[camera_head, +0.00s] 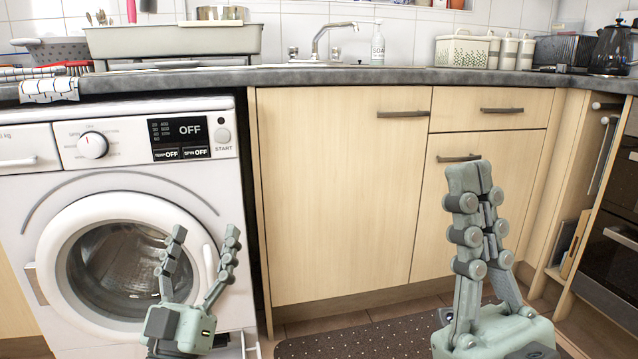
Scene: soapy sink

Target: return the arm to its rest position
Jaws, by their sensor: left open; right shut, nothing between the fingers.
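My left gripper (202,236) is in front of the washing machine's round door at the lower left. Its two fingers point up and stand apart, open and empty. My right gripper (470,176) is in front of the wooden cupboards, right of the middle. Its fingers point up and meet at the tips, shut with nothing between them. Both grippers are below the level of the worktop. Neither holds anything.
The washing machine (105,255) stands at the left, next to the wooden cupboards (335,190). Above runs the grey worktop (350,77) with a tap (325,42), a soap bottle (377,46), a basket (462,51) and a kettle (610,46). A dark mat (350,341) lies on the floor.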

